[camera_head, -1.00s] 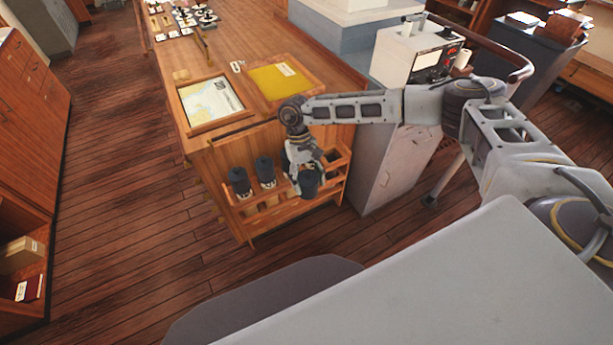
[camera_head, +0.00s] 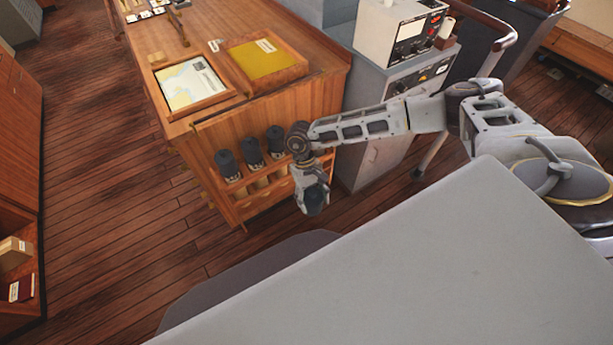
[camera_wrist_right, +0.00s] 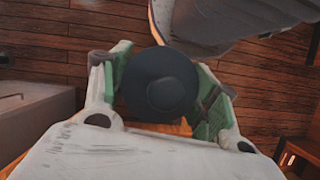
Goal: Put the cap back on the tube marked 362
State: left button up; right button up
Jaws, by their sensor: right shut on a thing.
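My right gripper (camera_head: 312,190) hangs in front of the right end of a wooden rack (camera_head: 243,210), apart from it. It is shut on a dark, round-topped cap (camera_wrist_right: 160,84), which sits between the green-padded fingers in the right wrist view. Whether anything hangs under the cap is hidden. Three dark-topped tubes stand upright in the rack: a left one (camera_head: 227,164), a middle one (camera_head: 252,152) and a right one (camera_head: 275,141). They have pale bands, but no number is legible. The rack's right end is partly hidden behind my right arm. My left gripper is out of view.
The rack is on the end of a wooden chart table carrying a framed chart (camera_head: 190,84) and a yellow folder (camera_head: 262,60). A grey cabinet (camera_head: 375,160) with an instrument box (camera_head: 400,35) stands to the right. The wooden floor left of the rack is clear.

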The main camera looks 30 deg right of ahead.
jog(key=s+f+m+b, duration=0.1)
jog(key=s+f, duration=0.3)
jog(key=s, duration=0.2)
jog(key=shift+s+m+y, duration=0.25)
jog(key=shift+m+y, duration=0.05)
jog(key=w+d+r+m+t, duration=0.4)
jog(key=w+r+m, duration=0.4)
jog(key=w+m, duration=0.3)
jog(key=w+d+r+m+t, duration=0.4)
jog(key=w+d+r+m, duration=0.3)
jog(key=w+m, duration=0.5)
jog(key=shift+d+r+m+t+y+b, duration=0.35)
jog(key=shift+r+m, duration=0.65)
jog(key=shift+m, duration=2.2)
jog(key=shift+w+a, duration=0.1)
